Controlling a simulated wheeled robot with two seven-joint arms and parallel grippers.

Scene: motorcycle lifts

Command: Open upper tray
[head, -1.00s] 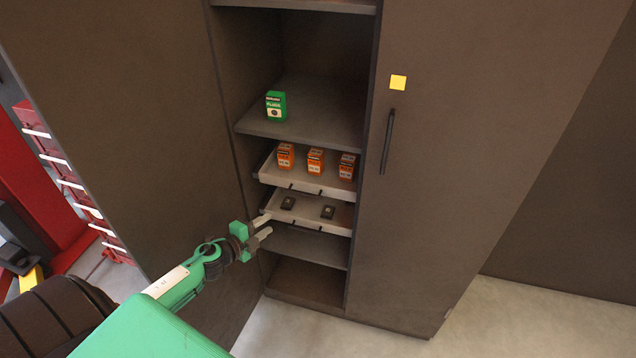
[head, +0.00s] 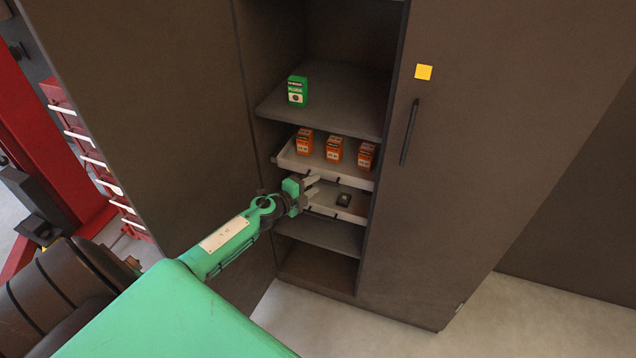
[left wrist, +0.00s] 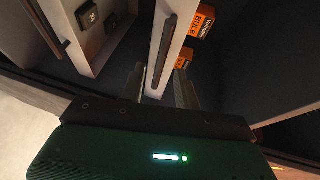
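The upper tray (head: 356,184) is a pale pull-out tray inside the open cabinet, holding orange boxes (head: 334,150). Its front carries a dark bar handle, seen close up in the left wrist view (left wrist: 166,52). My left gripper (head: 314,186) is at the tray's front, covering part of it in the head view. In the left wrist view its fingers (left wrist: 160,90) are apart, with the handle's near end lined up between them; I cannot tell whether they touch it. My right gripper is not in view.
The lower tray (head: 351,217) with small black items (head: 344,200) is just beneath, partly hidden by my gripper. A green box (head: 297,90) stands on the shelf above. A closed door with a dark handle (head: 409,132) is at right; a dark panel (head: 140,110) is at left.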

